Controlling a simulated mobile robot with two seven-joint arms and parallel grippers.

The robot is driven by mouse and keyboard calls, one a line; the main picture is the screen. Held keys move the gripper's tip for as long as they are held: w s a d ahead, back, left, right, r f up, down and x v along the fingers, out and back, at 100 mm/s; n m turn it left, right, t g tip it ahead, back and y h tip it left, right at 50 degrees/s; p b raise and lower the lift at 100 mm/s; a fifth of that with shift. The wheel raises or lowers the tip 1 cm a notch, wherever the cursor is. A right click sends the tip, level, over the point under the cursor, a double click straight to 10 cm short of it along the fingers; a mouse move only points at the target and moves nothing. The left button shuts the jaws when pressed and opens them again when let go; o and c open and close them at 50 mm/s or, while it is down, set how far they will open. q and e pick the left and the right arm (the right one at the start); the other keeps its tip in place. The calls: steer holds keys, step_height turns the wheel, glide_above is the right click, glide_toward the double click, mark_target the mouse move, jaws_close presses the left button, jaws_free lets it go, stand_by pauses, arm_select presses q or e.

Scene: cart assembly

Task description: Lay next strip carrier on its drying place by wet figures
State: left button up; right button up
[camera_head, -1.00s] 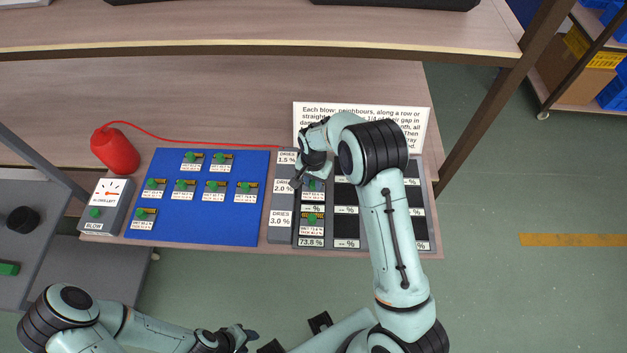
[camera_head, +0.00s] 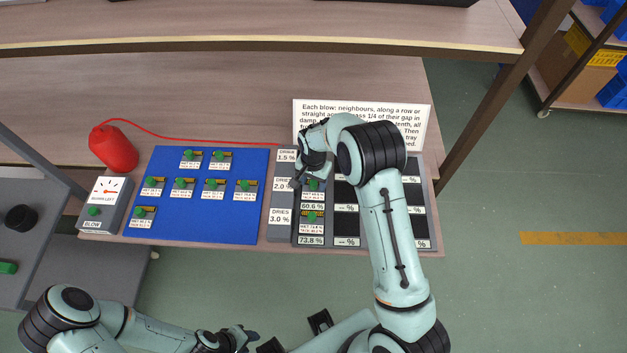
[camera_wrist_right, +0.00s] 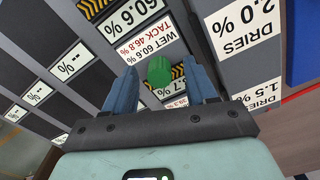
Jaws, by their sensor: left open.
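A strip carrier with a green knob (camera_wrist_right: 159,70) lies in the middle cell of the left tray column, its label reading WET 60.6 %; in the head view it is partly covered (camera_head: 313,186). My right gripper (camera_wrist_right: 163,82) is open around that knob, with gaps on both sides. In the head view my right gripper (camera_head: 303,180) is over this cell. Another carrier (camera_head: 312,216) lies in the cell below, above a 73.8 % readout. Several carriers, such as one at the lower left (camera_head: 142,213), lie on the blue mat (camera_head: 200,222). My left gripper (camera_head: 247,338) is open and empty at the bottom.
A BLOW box (camera_head: 103,205) with a dial and a red bulb (camera_head: 114,149) stand left of the mat.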

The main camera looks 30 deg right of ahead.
step_height(320, 180, up, 13)
steer(key=shift+r, duration=0.2)
stand_by(0.4)
stand_by(0.3)
